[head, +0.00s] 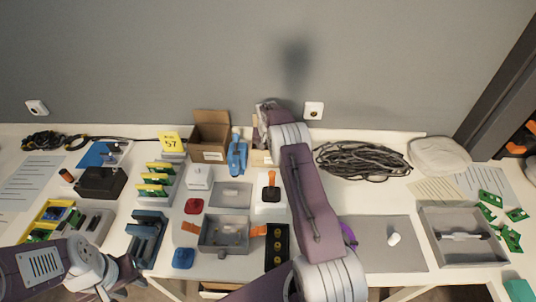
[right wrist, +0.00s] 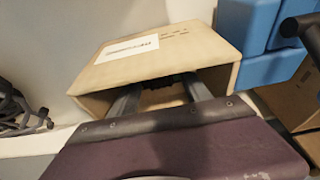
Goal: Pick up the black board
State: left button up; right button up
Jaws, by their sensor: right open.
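I cannot pick out the black board for certain. A dark patch (right wrist: 163,97) shows inside the open carton (right wrist: 165,50) in the right wrist view, between the fingers of my right gripper (right wrist: 164,94). That gripper is open, with its fingers at the carton's mouth; whether it touches anything inside is hidden.
A blue holder (head: 237,157) stands right beside the carton. A yellow sign (head: 170,142) is to its left. A coiled cable (head: 362,160) lies right of my right arm. Grey trays (head: 224,249) and a black tray with round yellow parts (head: 277,262) crowd the front middle.

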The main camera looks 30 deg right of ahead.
jog(key=shift+w+f, duration=0.1)
jog(key=shift+f, duration=0.15)
jog(key=shift+r, duration=0.1)
jog(key=shift+c, duration=0.3)
grip_shut()
notch_tip(320, 180, up, 10)
jog(key=shift+p, duration=0.3)
jog(key=shift+r, duration=0.1)
